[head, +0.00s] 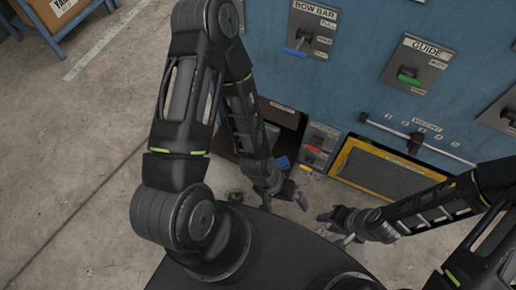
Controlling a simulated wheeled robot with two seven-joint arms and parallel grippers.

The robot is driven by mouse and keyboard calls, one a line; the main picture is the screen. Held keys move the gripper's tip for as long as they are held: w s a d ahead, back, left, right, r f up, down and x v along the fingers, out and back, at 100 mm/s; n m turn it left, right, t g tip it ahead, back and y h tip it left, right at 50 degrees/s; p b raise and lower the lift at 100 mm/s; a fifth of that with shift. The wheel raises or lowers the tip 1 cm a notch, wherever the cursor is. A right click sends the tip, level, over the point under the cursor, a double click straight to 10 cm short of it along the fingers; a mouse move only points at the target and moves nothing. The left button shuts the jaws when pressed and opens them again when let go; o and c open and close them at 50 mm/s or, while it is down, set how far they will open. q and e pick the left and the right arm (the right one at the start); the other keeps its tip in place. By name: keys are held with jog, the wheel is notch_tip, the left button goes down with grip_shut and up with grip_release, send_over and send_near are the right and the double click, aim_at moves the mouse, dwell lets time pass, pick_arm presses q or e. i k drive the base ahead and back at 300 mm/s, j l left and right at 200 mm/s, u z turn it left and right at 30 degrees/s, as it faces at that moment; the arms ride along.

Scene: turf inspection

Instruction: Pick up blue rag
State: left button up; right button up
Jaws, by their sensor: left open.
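A small blue patch, which looks like the blue rag (283,163), shows at the low open compartment of the blue machine, just beyond my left gripper. It is partly hidden by my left arm, and its full shape cannot be seen. My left gripper (284,202) points down in front of the compartment, open, with nothing seen between its fingers. It looks close to the blue patch but apart from it. My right gripper (332,230) is to the right, pointing left, its fingers apart and empty.
The blue machine panel (345,90) fills the back, with levers labelled BOW BAR and GUIDE. A yellow-framed grille (385,170) and a small red-switch box (318,147) sit low on it. The concrete floor (70,150) at left is clear.

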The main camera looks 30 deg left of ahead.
aim_at(283, 163)
jog(key=u, duration=0.6)
jog(key=j+z, duration=0.1)
jog(key=z, duration=2.25)
jog(key=k+j, duration=0.85)
jog(key=k, duration=0.25)
jog(key=i+j, duration=0.4)
